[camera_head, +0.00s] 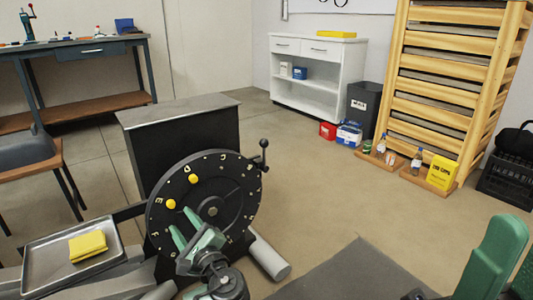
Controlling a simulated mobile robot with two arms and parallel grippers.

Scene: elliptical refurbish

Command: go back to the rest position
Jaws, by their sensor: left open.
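My left gripper (183,222) is at the lower middle, its green fingers apart and nothing seen between them. It is in front of the lower left part of a black upright wheel (230,205) with letters around its rim, two yellow round knobs and a side crank handle. I cannot tell whether the fingers touch the wheel. Large green parts (492,258) at the lower right edge look like my right gripper, cut off by the frame; its jaw state is unclear.
A metal tray (45,260) with a yellow block (87,245) lies left of the wheel. A dark cabinet (180,135) stands behind it. A chair (30,155) and workbench (95,45) are at left.

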